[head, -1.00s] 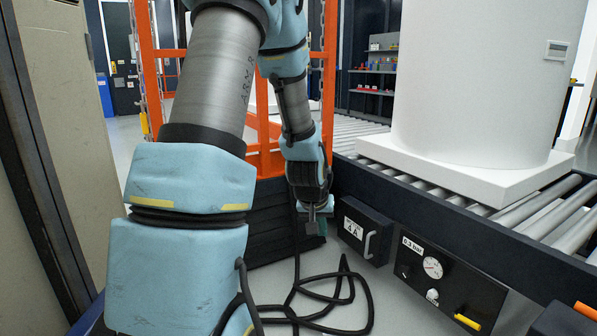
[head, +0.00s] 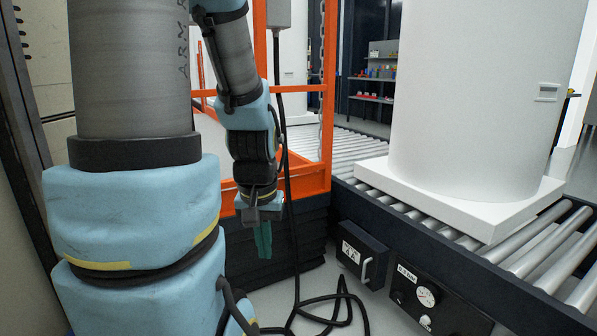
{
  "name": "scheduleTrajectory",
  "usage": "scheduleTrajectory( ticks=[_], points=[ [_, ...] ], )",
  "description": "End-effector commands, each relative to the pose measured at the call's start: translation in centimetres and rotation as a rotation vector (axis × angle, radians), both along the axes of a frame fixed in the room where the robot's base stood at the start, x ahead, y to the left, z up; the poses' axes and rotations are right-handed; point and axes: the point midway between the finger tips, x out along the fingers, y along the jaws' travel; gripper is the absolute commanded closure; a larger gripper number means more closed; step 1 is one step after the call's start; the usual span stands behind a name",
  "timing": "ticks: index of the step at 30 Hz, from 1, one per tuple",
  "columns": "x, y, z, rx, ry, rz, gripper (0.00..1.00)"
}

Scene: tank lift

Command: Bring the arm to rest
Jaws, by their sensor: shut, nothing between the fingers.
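My arm fills the left side of the head view, with a thick grey and blue upper link and a forearm hanging down beside it. My gripper (head: 263,240) is at the end of the forearm and points down, with its teal fingers together and nothing held. It hangs in front of the dark bellows base of the orange lift frame (head: 328,110). I cannot tell whether it touches anything there. A white tank (head: 470,100) stands upright on a white pallet (head: 455,200) on the roller conveyor (head: 550,240), right of my gripper and apart from it.
A dark box with a handle (head: 362,255) and a gauge panel (head: 430,305) are fixed to the conveyor's near side. A black cable (head: 330,315) loops over the floor. A beige cabinet (head: 50,90) is close on the left. Shelves (head: 375,85) stand at the back.

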Motion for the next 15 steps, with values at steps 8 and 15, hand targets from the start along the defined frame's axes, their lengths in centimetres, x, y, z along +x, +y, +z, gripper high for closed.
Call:
scheduleTrajectory(
  ticks=[8, 15],
  points=[
    [0.0, 0.0, 10.5, 0.000, -0.001, 0.000, 1.00],
    [0.0, 0.0, 17.9, 0.000, -0.001, 0.000, 1.00]
  ],
)
